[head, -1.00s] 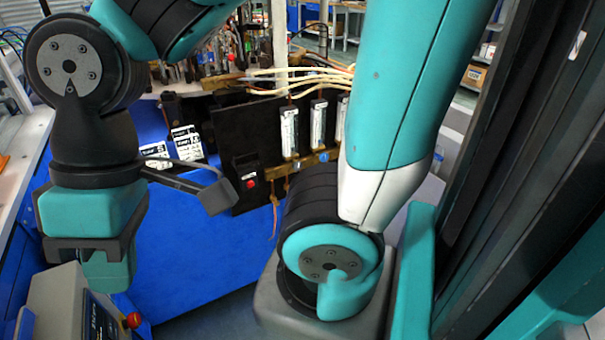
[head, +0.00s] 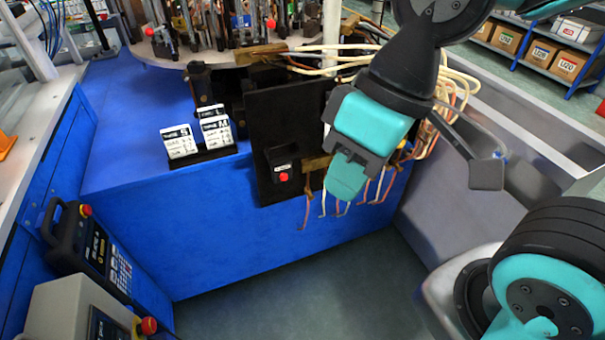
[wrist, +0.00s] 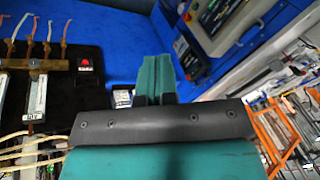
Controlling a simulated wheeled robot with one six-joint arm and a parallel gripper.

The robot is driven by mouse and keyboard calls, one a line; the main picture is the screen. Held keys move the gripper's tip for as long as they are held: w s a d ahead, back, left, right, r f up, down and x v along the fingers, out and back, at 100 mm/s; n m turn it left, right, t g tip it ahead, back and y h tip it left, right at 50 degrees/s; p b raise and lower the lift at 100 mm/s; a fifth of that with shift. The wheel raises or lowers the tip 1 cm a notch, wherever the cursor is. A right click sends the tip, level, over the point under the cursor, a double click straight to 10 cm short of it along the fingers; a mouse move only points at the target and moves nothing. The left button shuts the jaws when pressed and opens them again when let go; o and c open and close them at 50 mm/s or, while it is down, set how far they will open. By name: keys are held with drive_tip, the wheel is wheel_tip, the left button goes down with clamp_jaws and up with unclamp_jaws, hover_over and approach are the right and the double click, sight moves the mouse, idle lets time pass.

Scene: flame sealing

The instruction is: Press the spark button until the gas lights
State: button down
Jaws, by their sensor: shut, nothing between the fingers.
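The red spark button (head: 284,177) sits in a small black box low on the front of the black panel (head: 264,110). It also shows in the wrist view (wrist: 84,66), left of my fingers. My gripper (head: 346,180) is shut and empty. In the head view it appears to the right of the button, in front of the panel's right side, and hides the glass flow tubes. In the wrist view its teal fingers (wrist: 159,76) lie together, apart from the button. One flow tube (wrist: 36,98) shows there with a brass fitting. I see no flame.
White size cards (head: 181,142) stand left of the panel on the blue bench (head: 120,150). Pale hoses (head: 335,60) run behind the panel, and thin coloured tubes hang below it. A teach pendant (head: 95,250) hangs at the left. Open floor (head: 300,285) lies in front.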

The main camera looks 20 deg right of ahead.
sight(284, 177)
drive_tip(key=w+d+f+m+t+b, duration=0.1)
drive_tip(key=w+f+m+t+b, duration=0.2)
drive_tip(key=f, duration=0.9)
drive_tip(key=w+d+f+m+t+b, duration=0.1)
drive_tip(key=w+f+m+t+b, duration=0.2)
drive_tip(key=w+f+m+b, duration=0.6)
drive_tip(key=w+d+f+m+t+b, duration=0.2)
drive_tip(key=w+f+m+b, duration=0.4)
drive_tip(key=w+f, duration=0.7)
wheel_tip(284, 177, down, 4)
drive_tip(key=shift+r+t+b, duration=0.2)
drive_tip(key=shift+t+b, duration=0.3)
drive_tip(key=shift+b, duration=0.45)
drive_tip(key=shift+w, duration=0.1)
drive_tip(key=w+p, duration=0.1)
drive_tip(key=w, duration=0.7)
drive_tip(key=shift+w, duration=0.25)
drive_tip(key=shift+w, duration=0.1)
drive_tip(key=shift+w, duration=0.3)
